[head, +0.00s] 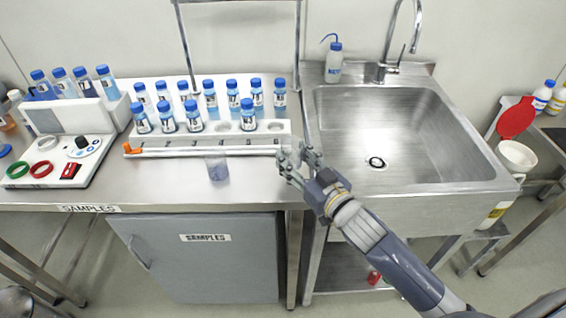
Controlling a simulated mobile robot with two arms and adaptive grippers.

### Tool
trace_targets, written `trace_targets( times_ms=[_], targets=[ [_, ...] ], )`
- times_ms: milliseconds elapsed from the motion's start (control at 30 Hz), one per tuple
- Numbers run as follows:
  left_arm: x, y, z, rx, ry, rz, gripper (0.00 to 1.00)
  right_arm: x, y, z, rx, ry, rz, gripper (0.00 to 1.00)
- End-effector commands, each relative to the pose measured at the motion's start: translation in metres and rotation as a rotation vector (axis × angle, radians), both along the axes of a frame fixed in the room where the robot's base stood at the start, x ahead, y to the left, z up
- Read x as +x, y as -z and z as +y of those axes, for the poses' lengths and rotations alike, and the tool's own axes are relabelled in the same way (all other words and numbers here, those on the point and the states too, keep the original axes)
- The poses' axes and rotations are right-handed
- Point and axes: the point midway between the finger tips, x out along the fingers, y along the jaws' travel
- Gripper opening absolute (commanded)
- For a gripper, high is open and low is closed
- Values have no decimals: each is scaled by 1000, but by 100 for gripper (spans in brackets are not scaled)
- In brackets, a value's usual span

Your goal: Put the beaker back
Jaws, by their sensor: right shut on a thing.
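A small clear beaker (217,169) stands upright on the steel bench in front of the white bottle rack (262,141). It has a bluish tint, and its rim lies close under a long white rod (200,151) with an orange end at the left. My right gripper (293,158) is at the bench's right edge, beside the sink and right of the beaker, apart from it. It is shut at the right end of the rod; the grip itself is small and hard to make out. My left gripper is not in view.
Several blue-capped bottles (194,117) fill most of the rack; front slots at its right are empty. A device with coloured rings (42,169) stands left. The sink (400,130), tap (388,70) and wash bottle (334,62) are right. The bench front near the beaker is clear.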

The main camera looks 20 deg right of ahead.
Motion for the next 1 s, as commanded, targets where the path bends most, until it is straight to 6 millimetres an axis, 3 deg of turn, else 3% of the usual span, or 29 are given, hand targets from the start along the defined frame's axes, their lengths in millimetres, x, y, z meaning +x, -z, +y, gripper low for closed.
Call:
trace_targets(
  times_ms=[100,233,500,900,933,1000],
  targets=[
    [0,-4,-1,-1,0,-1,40,17,0,15,2,0,-1,18],
    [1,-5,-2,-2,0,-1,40,25,3,22,0,0,0,18],
    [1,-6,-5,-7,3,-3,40,26,35,23,0,1,3,18],
    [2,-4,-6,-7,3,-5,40,26,42,23,0,0,1,17],
    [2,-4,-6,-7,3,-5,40,26,42,23,0,0,1,45],
    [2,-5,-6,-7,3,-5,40,26,41,23,0,0,1,61]
  ],
)
